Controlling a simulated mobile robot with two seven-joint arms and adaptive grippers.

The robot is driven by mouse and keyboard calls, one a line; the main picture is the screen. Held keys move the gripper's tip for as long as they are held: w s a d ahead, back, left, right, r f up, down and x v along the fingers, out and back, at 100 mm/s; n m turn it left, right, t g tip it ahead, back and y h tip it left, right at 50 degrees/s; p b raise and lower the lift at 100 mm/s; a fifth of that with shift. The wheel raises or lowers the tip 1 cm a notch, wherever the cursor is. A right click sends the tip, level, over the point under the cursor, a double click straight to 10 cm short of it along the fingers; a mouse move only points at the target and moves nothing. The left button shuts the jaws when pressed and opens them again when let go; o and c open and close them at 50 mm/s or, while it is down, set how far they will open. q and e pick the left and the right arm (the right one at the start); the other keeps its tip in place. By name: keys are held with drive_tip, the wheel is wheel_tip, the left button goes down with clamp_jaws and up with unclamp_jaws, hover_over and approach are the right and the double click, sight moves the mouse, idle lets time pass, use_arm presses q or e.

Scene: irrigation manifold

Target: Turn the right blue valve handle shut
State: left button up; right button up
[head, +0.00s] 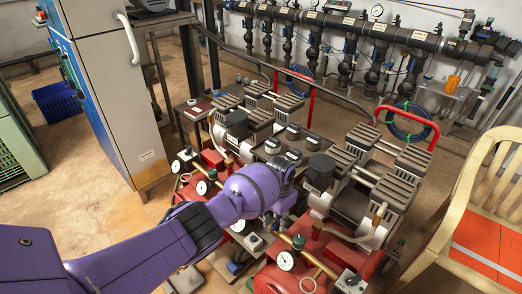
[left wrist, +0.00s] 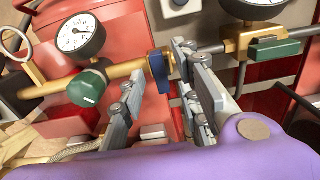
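A blue valve handle (left wrist: 158,72) sits on a brass pipe (left wrist: 125,72) in the left wrist view. It stands across the pipe, on end in the picture. My left gripper (left wrist: 160,62) is open, with one grey finger on each side of the handle. I see gaps between the fingers and the handle. In the head view my left gripper (head: 284,195) is over the red compressors, its fingertips mostly hidden by my purple wrist. The handle cannot be made out there, and I cannot tell whether it is the right one of several. My right gripper is not in view.
A pressure gauge (left wrist: 80,36) and a green knob (left wrist: 90,87) sit left of the fingers. A brass block with a green part (left wrist: 275,48) lies right. In the head view, red compressors (head: 275,275) crowd the gripper; a cream chair (head: 470,195) stands right, a cabinet (head: 115,90) left.

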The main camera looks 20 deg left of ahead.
sight(277, 223)
use_arm(q)
wheel_tip(277, 223, up, 12)
drive_tip(key=shift+f, duration=0.15)
idle(0.6)
